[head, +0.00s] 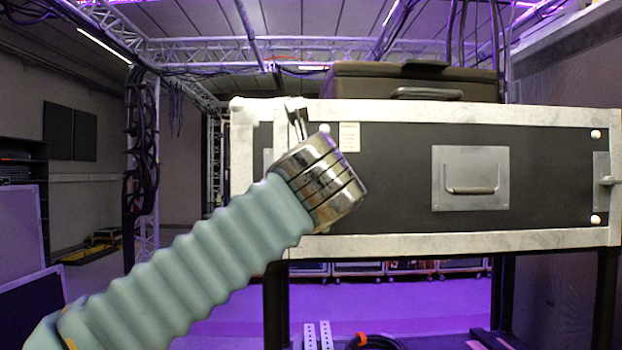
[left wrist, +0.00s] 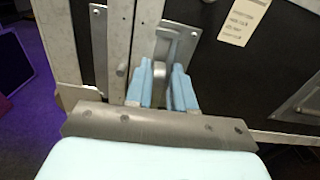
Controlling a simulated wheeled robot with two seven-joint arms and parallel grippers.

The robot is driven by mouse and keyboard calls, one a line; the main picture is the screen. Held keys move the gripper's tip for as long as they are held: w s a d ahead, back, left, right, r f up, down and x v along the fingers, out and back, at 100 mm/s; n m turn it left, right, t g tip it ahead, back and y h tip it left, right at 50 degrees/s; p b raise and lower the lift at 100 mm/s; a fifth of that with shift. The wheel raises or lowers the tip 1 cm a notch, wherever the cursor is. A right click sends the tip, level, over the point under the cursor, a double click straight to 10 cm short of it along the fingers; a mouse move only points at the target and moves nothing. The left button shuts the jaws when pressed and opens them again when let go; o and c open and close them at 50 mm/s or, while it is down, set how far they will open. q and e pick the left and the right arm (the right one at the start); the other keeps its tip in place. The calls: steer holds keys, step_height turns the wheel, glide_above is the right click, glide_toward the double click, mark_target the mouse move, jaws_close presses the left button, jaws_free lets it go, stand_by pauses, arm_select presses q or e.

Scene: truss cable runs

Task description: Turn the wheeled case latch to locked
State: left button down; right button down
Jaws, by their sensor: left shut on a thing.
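The case (head: 390,170) is black with pale metal edges and fills the right half of the head view. In the left wrist view a grey metal latch plate (left wrist: 182,36) sits on the case front beside the pale edge strip. A latch lever (left wrist: 163,51) runs down from it between my fingers. My left gripper (left wrist: 165,78) has its light blue fingers closed around the lever. In the head view my wrist covers the latch and fingers. The lever's exact angle is hard to tell. My right gripper is in neither view.
A recessed handle (head: 471,172) sits mid-front on the case, with another latch (head: 604,182) at its right edge. A dark smaller case (head: 415,80) lies on top. A truss post with cables (head: 140,160) stands left. The purple floor (head: 400,300) shows beneath.

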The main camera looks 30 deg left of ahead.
arm_select(q)
steer(key=n, duration=0.1)
steer(key=n+p, duration=0.1)
steer(key=n, duration=0.1)
steer(key=shift+s+a+n, duration=0.15)
steer(key=shift+a+n, duration=0.15)
steer(key=shift+a+f+n+b, duration=0.1)
steer(key=shift+f+n+b, duration=0.15)
steer(key=shift+n, duration=2.05)
steer(key=shift+d+f+n+b, duration=0.1)
steer(key=shift+f+n+b, duration=0.1)
steer(key=shift+n, duration=2.1)
steer(key=shift+a+f+n+b, duration=0.1)
steer(key=shift+f+n+b, duration=0.15)
steer(key=shift+n, duration=2.05)
steer(key=c, duration=1.2)
jaws_free()
steer(key=shift+s, duration=0.1)
steer(key=shift+r, duration=0.1)
steer(key=shift+r, duration=0.1)
